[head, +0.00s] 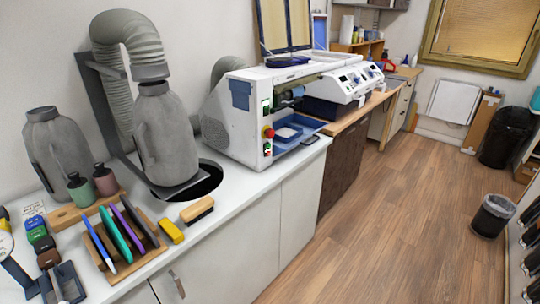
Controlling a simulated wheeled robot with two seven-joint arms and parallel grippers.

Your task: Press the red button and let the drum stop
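A white machine (235,125) stands on the white counter, left of the picture's centre. On the front edge of its housing is a red button (269,132) with a yellow surround. Green and smaller red controls sit above and below it on the same edge. A dark, partly hidden roller-like part, perhaps the drum (284,99), shows in the machine's opening. I cannot tell from this single frame whether it turns. A blue tray (309,128) lies below the opening with a pale piece in it. I make out neither of my grippers, and nothing touches the button.
Left of the machine stand a grey flexible duct (145,50), grey bottle-shaped forms (165,140) and a dark round hole in the counter. A wooden rack (122,240) with coloured tools, a yellow block (171,231) and a brush (197,210) lie nearer.

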